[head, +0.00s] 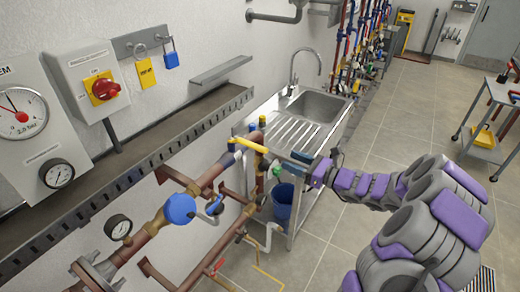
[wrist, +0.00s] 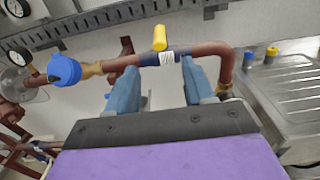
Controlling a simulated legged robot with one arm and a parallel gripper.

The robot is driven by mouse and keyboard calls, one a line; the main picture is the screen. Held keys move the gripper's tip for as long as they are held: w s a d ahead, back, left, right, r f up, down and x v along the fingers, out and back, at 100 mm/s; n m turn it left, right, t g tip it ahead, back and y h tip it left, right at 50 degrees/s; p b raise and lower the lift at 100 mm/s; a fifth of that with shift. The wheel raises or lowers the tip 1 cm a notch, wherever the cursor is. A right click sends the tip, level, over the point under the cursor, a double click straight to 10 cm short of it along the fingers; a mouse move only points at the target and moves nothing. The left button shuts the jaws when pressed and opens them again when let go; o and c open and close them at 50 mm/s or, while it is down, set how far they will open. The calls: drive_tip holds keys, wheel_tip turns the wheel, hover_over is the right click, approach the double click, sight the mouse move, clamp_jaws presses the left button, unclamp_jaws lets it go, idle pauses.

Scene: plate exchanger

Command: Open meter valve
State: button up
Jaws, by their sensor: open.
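A yellow lever handle (head: 248,144) sits on a copper-brown pipe near the wall. In the wrist view the yellow handle (wrist: 160,40) is seen nearly end-on, above a blue and white section of pipe. My gripper (head: 288,164) is just right of the handle in the head view. In the wrist view my gripper (wrist: 161,72) has its two blue fingers apart, with the handle beyond the gap between them. Nothing is held between the fingers. I cannot tell whether a finger touches the pipe. A blue round-capped meter (head: 180,208) is on the same pipe run, to the left.
A steel sink (head: 315,105) stands behind my gripper, with a blue bucket (head: 283,203) below. Pressure gauges (head: 118,227) and a red rotary switch (head: 103,89) are on the left. A grey cable tray (head: 120,160) runs along the wall.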

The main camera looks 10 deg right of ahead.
sight(260, 146)
drive_tip(key=b+x, duration=0.2)
drive_tip(key=x, duration=1.1)
drive_tip(key=shift+w, duration=0.15)
drive_tip(key=shift+c, duration=0.4)
clamp_jaws()
